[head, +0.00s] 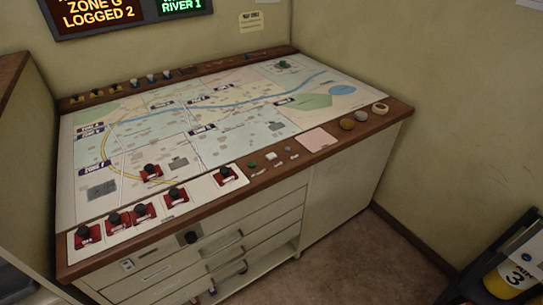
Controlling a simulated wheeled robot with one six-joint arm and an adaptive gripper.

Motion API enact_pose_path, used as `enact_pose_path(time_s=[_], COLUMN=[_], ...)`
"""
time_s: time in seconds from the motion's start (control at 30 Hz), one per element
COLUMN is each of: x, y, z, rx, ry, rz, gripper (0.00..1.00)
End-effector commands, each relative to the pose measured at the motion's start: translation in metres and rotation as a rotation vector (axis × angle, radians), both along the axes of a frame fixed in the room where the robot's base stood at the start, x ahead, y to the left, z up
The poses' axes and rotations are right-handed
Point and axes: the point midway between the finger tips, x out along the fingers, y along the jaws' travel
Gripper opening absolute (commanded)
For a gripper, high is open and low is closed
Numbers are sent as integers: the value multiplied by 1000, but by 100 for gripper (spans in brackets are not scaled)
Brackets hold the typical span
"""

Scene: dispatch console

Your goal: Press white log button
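A small white button (271,155) sits on the wooden front rim of the map console (330,147), between a green button (252,165) and a small grey piece (288,149). It looks like the white log button, but the labels are too small to read. Nothing covers or touches it. My gripper does not show in the head view.
Several red blocks with black knobs (176,195) stand along the console's front left. A pink pad (318,140) and round pieces (347,124) lie right of the buttons. Drawers (245,240) are below. A dark rack with a yellow item (505,281) stands at lower right. Carpet (360,260) is clear.

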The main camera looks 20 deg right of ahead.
Motion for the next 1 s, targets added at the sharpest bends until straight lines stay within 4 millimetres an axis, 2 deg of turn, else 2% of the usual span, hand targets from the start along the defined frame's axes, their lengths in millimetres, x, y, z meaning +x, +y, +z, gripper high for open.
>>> enact_pose_path(time_s=[0.03, 0.17, 1.0], x=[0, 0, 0], y=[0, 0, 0], z=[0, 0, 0], rx=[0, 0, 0], ry=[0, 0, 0], rz=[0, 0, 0], gripper=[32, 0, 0])
